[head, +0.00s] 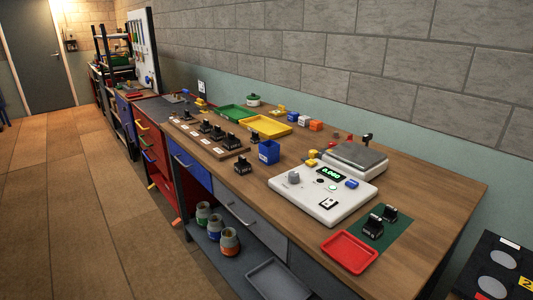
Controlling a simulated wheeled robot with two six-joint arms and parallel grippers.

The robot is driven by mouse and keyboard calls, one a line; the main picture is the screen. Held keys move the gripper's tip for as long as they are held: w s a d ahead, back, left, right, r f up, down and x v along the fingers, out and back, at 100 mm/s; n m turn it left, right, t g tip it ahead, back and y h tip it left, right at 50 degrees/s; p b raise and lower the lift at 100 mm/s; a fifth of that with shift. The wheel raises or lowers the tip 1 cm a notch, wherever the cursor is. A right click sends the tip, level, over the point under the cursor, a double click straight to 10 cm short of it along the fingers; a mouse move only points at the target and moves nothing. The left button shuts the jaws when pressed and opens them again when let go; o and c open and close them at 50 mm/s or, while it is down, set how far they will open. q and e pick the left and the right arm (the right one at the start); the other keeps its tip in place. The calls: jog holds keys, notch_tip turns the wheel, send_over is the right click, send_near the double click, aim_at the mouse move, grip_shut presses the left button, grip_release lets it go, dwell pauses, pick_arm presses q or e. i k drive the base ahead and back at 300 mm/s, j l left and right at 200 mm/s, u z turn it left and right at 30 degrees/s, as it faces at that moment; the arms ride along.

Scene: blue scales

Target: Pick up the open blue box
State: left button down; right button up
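The open blue box (265,156) stands upright on the wooden workbench (430,190), left of the white scale (305,205). Its open top faces up; I cannot see whether anything lies inside. A dark block stands to its left, apart from it. Neither of my grippers is in view.
A red tray (349,252) lies near the front edge, beside a green mat (392,240) with dark blocks. Yellow (268,126) and green trays (237,114) lie behind the box. Jars (229,243) stand on a lower shelf.

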aim_at(269, 152)
jog(key=i+j+z, duration=0.1)
jog(key=i+j, duration=0.35)
jog(key=j, duration=0.25)
jog(key=i+j+z, duration=0.15)
jog(key=j, duration=0.2)
jog(key=i+j, duration=0.25)
jog(key=j+z, duration=0.05)
jog(key=j, duration=0.05)
